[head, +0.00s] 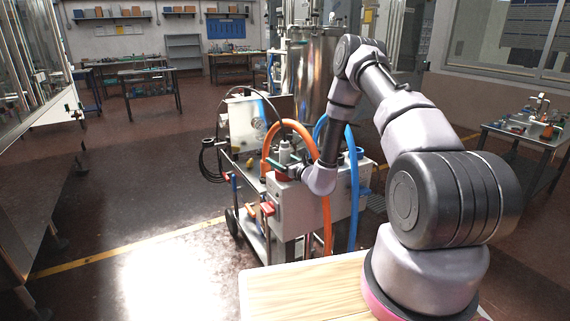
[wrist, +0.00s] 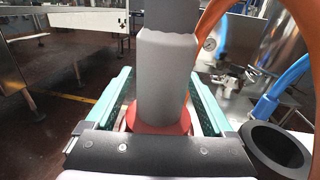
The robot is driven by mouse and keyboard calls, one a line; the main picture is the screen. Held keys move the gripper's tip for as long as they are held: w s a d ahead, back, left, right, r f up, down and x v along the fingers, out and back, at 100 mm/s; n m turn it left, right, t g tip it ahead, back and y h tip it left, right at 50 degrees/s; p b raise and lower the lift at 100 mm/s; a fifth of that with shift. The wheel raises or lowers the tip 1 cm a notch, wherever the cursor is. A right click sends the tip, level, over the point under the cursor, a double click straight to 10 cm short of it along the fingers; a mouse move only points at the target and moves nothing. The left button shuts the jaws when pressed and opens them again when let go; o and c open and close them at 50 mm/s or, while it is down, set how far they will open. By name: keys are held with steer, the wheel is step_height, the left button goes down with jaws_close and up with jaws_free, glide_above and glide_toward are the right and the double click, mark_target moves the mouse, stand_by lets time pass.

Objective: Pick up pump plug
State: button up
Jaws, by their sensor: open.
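The pump plug (wrist: 165,85) is a thick grey upright cylinder with an orange-red base in the wrist view. It stands between the two teal-edged fingers of my gripper (wrist: 162,100). The fingers are open, one on each side, with a visible gap at the left; contact on the right is hard to tell. In the head view the grey plug (head: 284,152) shows above the pump box, and my gripper (head: 288,168) reaches to it from the right. The plug's lower end is partly hidden by the gripper body in the wrist view.
A grey pump box (head: 292,205) on a wheeled cart carries an orange hose (head: 325,225) and a blue hose (head: 354,190) close to my arm. A dark ring-shaped port (wrist: 278,147) is right of the gripper. A steel tank (head: 312,80) stands behind. The floor at left is clear.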

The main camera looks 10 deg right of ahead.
steer(key=shift+c, duration=0.4)
jaws_close()
steer(key=shift+r, duration=0.15)
